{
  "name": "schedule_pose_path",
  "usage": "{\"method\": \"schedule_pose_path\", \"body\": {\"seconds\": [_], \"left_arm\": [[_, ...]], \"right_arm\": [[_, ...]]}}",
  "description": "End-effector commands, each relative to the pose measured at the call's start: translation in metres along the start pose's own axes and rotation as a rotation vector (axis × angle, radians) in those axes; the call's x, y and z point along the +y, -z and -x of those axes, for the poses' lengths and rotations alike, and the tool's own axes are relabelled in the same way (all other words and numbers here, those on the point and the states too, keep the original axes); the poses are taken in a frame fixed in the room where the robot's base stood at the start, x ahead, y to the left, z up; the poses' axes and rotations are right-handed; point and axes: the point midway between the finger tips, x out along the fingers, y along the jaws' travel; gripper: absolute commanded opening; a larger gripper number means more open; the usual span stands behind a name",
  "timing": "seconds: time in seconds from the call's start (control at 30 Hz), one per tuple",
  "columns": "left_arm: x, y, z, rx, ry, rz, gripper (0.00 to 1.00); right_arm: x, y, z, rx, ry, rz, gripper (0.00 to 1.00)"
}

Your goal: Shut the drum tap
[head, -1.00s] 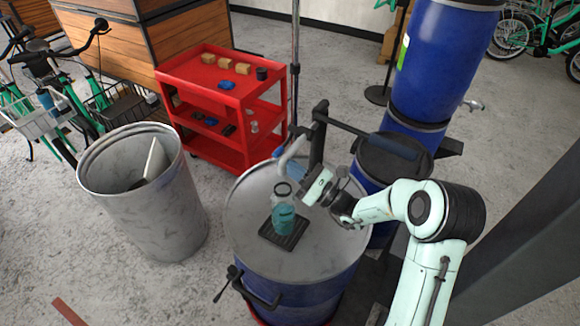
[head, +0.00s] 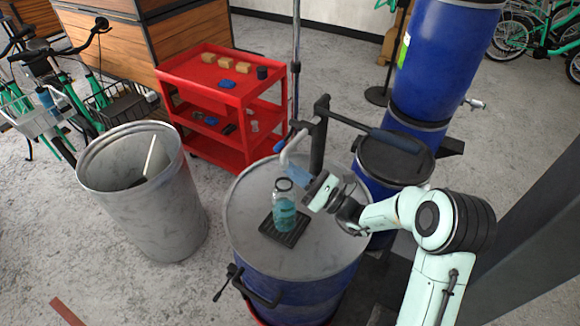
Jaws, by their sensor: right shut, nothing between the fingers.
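A metal-topped blue drum (head: 246,217) carries a black post with a long blue-gripped lever (head: 395,143) and a pale curved spout (head: 291,153). A small blue piece (head: 280,146) shows beside the spout; I cannot tell whether it is the tap's handle, or whether the tap is open. A clear bottle (head: 284,212) with teal liquid stands upright below the spout on a dark drip tray (head: 292,240). My right gripper (head: 316,194) is shut and empty, just right of the bottle's neck and below the spout. My left gripper is out of view.
A metal bin (head: 180,215) stands left of the drum. A red cart (head: 238,95) stands behind it. Stacked blue drums (head: 440,65), the upper with a small metal spigot (head: 475,103), stand at the right.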

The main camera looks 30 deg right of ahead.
Motion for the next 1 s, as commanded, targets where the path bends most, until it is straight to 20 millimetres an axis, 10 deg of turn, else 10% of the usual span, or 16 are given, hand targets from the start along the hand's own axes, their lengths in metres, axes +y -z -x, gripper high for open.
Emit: {"method": "schedule_pose_path", "body": {"seconds": [0.4,1.0], "left_arm": [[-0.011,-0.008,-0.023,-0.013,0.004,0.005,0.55],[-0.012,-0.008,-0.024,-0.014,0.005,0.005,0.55]], "right_arm": [[0.003,-0.001,0.086,0.002,0.005,0.001,0.0],[0.003,0.001,0.098,0.001,0.005,0.0,0.0]]}}
